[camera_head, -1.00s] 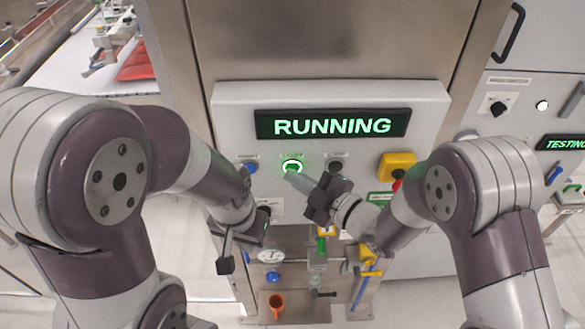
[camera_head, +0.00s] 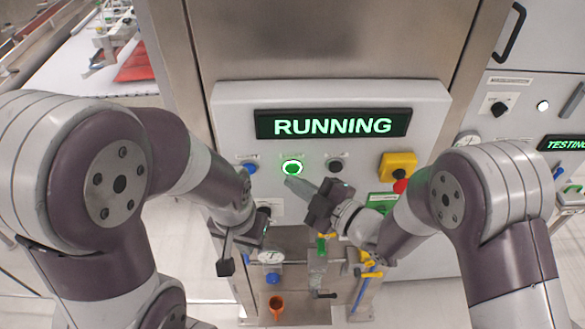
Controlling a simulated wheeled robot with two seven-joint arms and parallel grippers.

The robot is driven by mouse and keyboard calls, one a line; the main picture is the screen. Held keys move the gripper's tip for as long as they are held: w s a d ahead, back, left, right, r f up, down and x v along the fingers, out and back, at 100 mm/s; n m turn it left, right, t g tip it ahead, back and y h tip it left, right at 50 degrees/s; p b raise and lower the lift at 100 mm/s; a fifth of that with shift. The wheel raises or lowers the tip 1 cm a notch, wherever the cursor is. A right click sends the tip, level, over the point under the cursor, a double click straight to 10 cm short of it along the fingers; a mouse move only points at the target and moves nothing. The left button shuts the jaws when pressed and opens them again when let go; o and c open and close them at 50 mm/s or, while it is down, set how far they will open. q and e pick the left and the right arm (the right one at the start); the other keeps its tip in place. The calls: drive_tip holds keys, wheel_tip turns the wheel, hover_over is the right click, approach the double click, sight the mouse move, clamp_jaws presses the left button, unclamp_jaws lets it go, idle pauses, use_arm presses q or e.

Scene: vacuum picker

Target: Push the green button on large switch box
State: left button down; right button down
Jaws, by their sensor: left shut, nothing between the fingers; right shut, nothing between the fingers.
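The large switch box (camera_head: 235,120) is a light grey panel with a dark display (camera_head: 332,125) that reads RUNNING in green. The green button (camera_head: 292,167) is lit with a bright ring, left of the panel's middle. My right gripper (camera_head: 292,184) is shut and empty, its fingertips just below the button; a small gap seems to show between them. My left gripper (camera_head: 226,262) hangs lower left, in front of the panel's lower edge, pointing down; its fingers look shut and empty.
A blue button (camera_head: 250,167) and a black button (camera_head: 335,165) flank the green one. A yellow box with a red button (camera_head: 398,166) is at right. Below stand a gauge (camera_head: 271,257), valves and an orange cup (camera_head: 276,305). Another panel displays TESTING (camera_head: 565,143).

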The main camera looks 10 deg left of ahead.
drive_tip(key=s, duration=0.2)
drive_tip(key=s+d, duration=0.1)
drive_tip(key=s, duration=0.1)
drive_tip(key=shift+s+d+b, duration=0.2)
drive_tip(key=shift+s+b, duration=0.2)
idle(0.6)
drive_tip(key=d+f+m+g+h+b, duration=0.2)
drive_tip(key=d+f+m+g+h, duration=0.1)
drive_tip(key=d+f+m+h, duration=1)
drive_tip(key=s+d+m+g+h+b, duration=0.1)
drive_tip(key=s+d+m+b, duration=0.1)
drive_tip(key=d, duration=0.5)
drive_tip(key=s+d+m+g+h+b, duration=0.1)
drive_tip(key=s+d+m+g+b, duration=0.1)
drive_tip(key=s+d+m, duration=0.2)
drive_tip(key=shift+s+d+m+g, duration=0.3)
drive_tip(key=shift+s+d+m, duration=0.1)
drive_tip(key=shift+d+m, duration=1.25)
